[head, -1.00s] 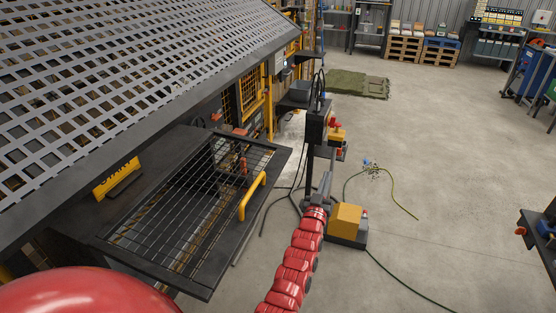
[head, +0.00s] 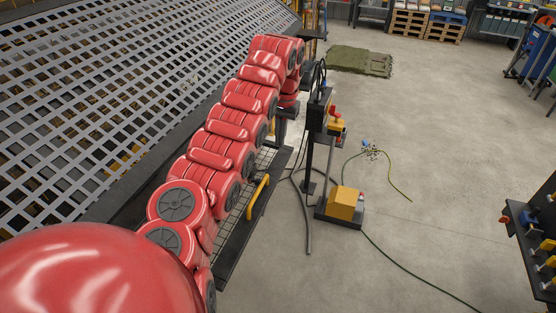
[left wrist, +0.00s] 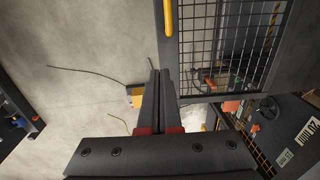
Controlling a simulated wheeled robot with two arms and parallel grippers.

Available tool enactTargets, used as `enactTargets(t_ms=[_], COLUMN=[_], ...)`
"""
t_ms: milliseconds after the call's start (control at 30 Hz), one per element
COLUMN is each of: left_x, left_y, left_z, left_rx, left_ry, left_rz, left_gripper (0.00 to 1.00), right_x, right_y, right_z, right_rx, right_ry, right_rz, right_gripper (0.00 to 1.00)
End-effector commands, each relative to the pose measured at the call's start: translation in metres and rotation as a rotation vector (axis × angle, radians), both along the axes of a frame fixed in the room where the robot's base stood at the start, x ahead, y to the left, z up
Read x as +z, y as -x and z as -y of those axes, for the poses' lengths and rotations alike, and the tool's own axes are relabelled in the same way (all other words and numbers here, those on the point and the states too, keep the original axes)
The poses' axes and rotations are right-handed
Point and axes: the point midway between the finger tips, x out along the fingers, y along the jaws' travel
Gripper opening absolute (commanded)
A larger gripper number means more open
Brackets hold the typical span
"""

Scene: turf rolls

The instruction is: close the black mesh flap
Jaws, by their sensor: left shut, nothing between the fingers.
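The black mesh flap (left wrist: 236,42) is a dark frame filled with wire grid, with a yellow bar handle (head: 258,196) along its outer side. In the head view it juts out from the machine, and my red left arm hides most of it. I cannot tell the gap. In the head view the gripper is mostly hidden behind the arm. My right gripper is not in view.
A large perforated grey panel (head: 100,110) slopes over the left side. A black post (head: 309,150) with a control box and a yellow foot unit (head: 344,203) stand right of the flap. Cables lie on the floor. Open concrete floor (head: 440,130) extends right.

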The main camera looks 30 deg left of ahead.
Motion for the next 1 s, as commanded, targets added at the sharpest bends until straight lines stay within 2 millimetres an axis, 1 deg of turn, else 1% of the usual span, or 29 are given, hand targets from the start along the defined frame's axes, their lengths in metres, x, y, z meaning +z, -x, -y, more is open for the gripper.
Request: enactTargets(t_ms=[67, 267, 567, 733, 800, 867, 1000], left_x=[-0.003, -0.023, -0.068, -0.103, -0.107, -0.116, -0.132], left_y=[0.002, 0.001, 0.001, 0.002, 0.003, 0.003, 0.003], left_z=[-0.001, -0.002, -0.002, -0.004, -0.008, -0.008, -0.009], left_rx=[0.002, 0.002, 0.0, -0.001, 0.002, 0.0, 0.0], left_ry=[0.001, 0.004, 0.005, 0.002, 0.003, 0.003, 0.002], left_rz=[-0.008, -0.002, -0.001, -0.003, -0.006, -0.002, -0.003], left_gripper=[0.0, 0.0, 0.0, 0.0, 0.0, 0.0, 0.0], right_x=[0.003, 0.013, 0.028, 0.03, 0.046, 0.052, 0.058], right_y=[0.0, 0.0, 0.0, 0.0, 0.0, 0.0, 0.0], right_z=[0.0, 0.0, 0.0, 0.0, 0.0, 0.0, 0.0], right_rx=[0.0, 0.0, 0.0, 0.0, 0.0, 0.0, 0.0], right_ry=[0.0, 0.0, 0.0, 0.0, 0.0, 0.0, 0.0], right_rz=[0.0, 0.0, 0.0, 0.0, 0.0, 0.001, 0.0], right_gripper=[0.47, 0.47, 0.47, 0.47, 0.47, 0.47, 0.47])
